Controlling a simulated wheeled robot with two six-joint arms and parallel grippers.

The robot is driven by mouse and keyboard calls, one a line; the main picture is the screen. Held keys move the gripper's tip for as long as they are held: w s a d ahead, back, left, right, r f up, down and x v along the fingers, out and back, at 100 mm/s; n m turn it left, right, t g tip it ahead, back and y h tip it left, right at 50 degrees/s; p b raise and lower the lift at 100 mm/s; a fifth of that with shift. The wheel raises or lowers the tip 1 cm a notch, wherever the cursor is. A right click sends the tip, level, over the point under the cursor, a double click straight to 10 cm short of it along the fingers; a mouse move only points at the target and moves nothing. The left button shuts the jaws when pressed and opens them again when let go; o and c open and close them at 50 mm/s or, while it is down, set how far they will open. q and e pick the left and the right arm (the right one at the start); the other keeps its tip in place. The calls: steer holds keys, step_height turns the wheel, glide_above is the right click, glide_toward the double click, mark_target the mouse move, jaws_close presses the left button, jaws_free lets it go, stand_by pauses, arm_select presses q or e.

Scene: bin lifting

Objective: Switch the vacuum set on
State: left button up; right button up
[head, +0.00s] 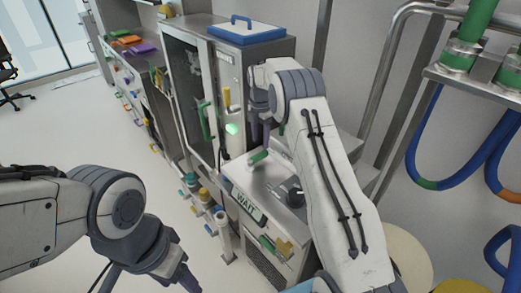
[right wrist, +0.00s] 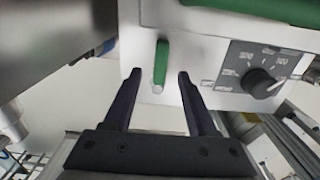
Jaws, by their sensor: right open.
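The vacuum set is a light grey unit (head: 275,180) with a lit sign reading "WAIT" (head: 246,203) on its front. On it are a green lever (head: 258,157) and a black dial (head: 292,193). The right wrist view shows the lever (right wrist: 161,62), with a pale tip, and the dial (right wrist: 260,84). My right gripper (right wrist: 158,77) is open, its fingertips on either side of the lever with a gap on each side. In the head view it hangs above the lever (head: 262,138). My left gripper (head: 150,278) is at the bottom edge, partly cut off, and looks empty.
A tall glass-door cabinet (head: 188,85) with a green handle stands behind the set, a blue-rimmed lid (head: 248,30) on top. Bottles and valves (head: 203,197) line its foot. Metal rails (head: 385,60) and blue hoses (head: 465,165) are at right.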

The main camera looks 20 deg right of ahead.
mark_target(260, 153)
steer(key=shift+r, duration=2.35)
steer(key=shift+a, duration=0.1)
